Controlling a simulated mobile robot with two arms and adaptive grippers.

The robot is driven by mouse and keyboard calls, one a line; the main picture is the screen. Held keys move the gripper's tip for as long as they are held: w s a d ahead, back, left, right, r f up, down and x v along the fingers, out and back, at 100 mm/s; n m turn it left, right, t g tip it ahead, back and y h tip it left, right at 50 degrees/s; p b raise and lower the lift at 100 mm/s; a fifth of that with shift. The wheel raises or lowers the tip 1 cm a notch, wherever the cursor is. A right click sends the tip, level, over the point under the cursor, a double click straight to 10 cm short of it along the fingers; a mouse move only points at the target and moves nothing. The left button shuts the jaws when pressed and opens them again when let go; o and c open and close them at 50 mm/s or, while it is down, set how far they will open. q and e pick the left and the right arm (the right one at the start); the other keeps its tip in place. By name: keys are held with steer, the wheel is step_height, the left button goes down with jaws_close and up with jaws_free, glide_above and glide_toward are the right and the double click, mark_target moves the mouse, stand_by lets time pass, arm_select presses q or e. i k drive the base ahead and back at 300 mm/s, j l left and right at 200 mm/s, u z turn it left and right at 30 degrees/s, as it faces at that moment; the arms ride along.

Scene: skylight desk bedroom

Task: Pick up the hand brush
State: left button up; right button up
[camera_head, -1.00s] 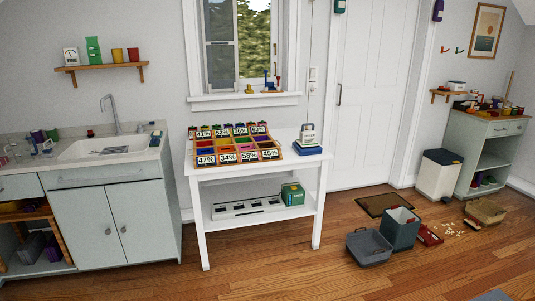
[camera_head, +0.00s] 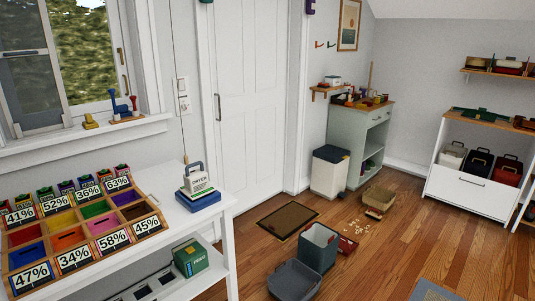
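A small dark and red item (camera_head: 373,212), which looks like the hand brush, lies on the wooden floor at the near edge of a tan open box (camera_head: 379,197). It is too small to make out its bristles or handle clearly. A red dustpan (camera_head: 347,246) lies on the floor to its lower left, partly hidden behind a grey bin. Pale scattered bits (camera_head: 359,228) lie between the two. Neither of my grippers is in view.
A grey open bin (camera_head: 318,248) and a grey tub (camera_head: 295,281) stand on the floor before the dustpan. A white table (camera_head: 165,195) with coloured compartments fills the left. A doormat (camera_head: 287,220) and white bin (camera_head: 329,171) lie beyond.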

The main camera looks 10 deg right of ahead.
mark_target(377, 216)
steer(key=i+l+z, duration=0.25)
steer(key=z, duration=0.2)
steer(key=i+l+z, duration=0.1)
steer(key=i+z, duration=0.75)
steer(key=i+j+z, duration=0.15)
steer(key=i+z, duration=0.25)
steer(key=i+l+u, duration=0.4)
steer(key=i+l, duration=0.15)
steer(key=i, duration=0.3)
steer(key=i+l+u, duration=0.35)
steer(key=i+l, duration=0.4)
